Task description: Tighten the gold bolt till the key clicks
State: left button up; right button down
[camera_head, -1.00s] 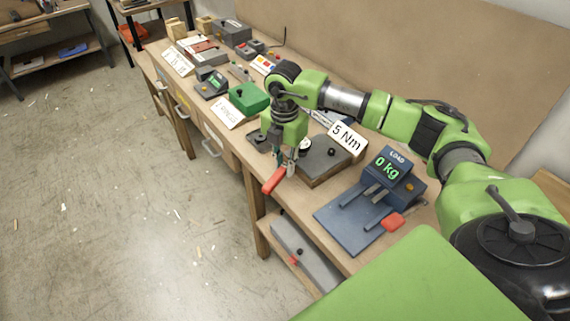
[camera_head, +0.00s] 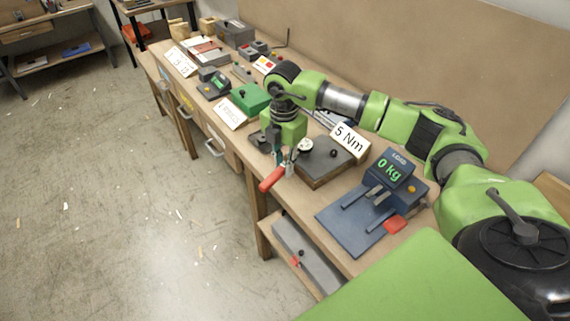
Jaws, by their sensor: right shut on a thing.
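My right gripper (camera_head: 284,158) hangs pointing down at the bench's front edge. It is shut on the key (camera_head: 271,179), whose red handle sticks out past the edge toward the front left. A round white dial (camera_head: 305,145) shows just right of the gripper. Beside it is a dark block on a wooden base (camera_head: 325,163) with a black knob and a sign reading 5 Nm (camera_head: 349,140). I cannot make out the gold bolt; the gripper and arm cover part of this spot. My left gripper is not in view.
A blue load scale (camera_head: 358,214) reading 0 kg, with a red pad, stands to the right. A green box (camera_head: 250,97), a white sign and several devices line the bench to the far left. A grey case (camera_head: 303,255) lies on the shelf below.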

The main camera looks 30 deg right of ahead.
jog(key=shift+w+a+r+m, duration=0.1)
jog(key=shift+w+a+m, duration=0.05)
jog(key=shift+w+m, duration=0.75)
dwell(1.4)
jog(key=shift+s, duration=0.15)
jog(key=shift+s+n, duration=0.65)
jog(key=shift+n, duration=0.05)
jog(key=shift+r+p, duration=1.85)
jog(key=shift+r, duration=0.65)
